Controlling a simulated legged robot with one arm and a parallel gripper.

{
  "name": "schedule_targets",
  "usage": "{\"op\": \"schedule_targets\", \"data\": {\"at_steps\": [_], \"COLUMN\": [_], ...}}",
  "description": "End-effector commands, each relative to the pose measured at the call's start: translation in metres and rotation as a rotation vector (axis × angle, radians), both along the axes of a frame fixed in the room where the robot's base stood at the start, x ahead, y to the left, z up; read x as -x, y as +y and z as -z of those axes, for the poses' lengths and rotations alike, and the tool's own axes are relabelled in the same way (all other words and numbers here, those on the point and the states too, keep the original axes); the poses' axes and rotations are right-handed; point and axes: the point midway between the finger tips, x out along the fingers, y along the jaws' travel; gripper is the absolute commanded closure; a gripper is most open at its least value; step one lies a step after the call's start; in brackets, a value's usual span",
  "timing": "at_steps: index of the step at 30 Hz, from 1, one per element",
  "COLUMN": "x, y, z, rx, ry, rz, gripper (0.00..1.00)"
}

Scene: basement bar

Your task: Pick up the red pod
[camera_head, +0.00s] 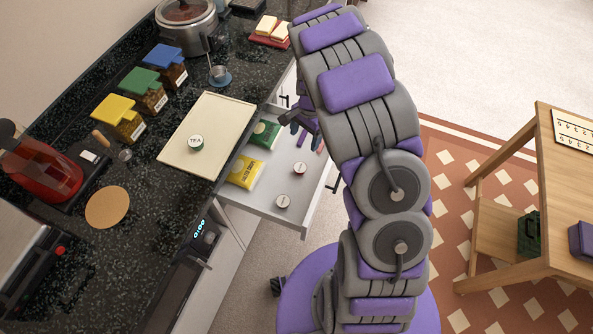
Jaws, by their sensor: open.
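An open white drawer (258,207) below the counter holds two small round pods with pale labelled tops. The upper pod (299,168) shows a reddish side. The lower pod (283,202) has a darker side, its colour hard to tell. A third pod, marked TEA (196,142), has a green side and stands on a cream tray (216,112) on the counter. My gripper (299,122) is over the far part of the drawer, beyond the upper pod and apart from it. It is open, and my arm partly hides it.
A yellow packet (245,172) and a green packet (265,134) lie in the drawer beside the pods. Lidded containers in yellow (118,112), green and blue line the counter's back. A wooden table (565,185) stands at right, with open floor between.

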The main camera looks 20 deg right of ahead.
Motion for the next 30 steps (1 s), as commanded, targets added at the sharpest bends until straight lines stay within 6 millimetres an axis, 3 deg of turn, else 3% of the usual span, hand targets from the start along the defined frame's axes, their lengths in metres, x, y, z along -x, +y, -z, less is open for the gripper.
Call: {"op": "schedule_targets", "data": {"at_steps": [5, 12, 18, 30], "x": [0.001, 0.005, 0.006, 0.007], "y": [0.004, 0.022, 0.022, 0.019], "z": [0.024, 0.072, 0.106, 0.134], "rx": [-0.001, 0.016, 0.014, 0.007], "ry": [0.005, 0.007, 0.002, 0.002], "rz": [0.005, 0.001, 0.002, 0.003], "gripper": [0.19, 0.19, 0.19, 0.19]}}
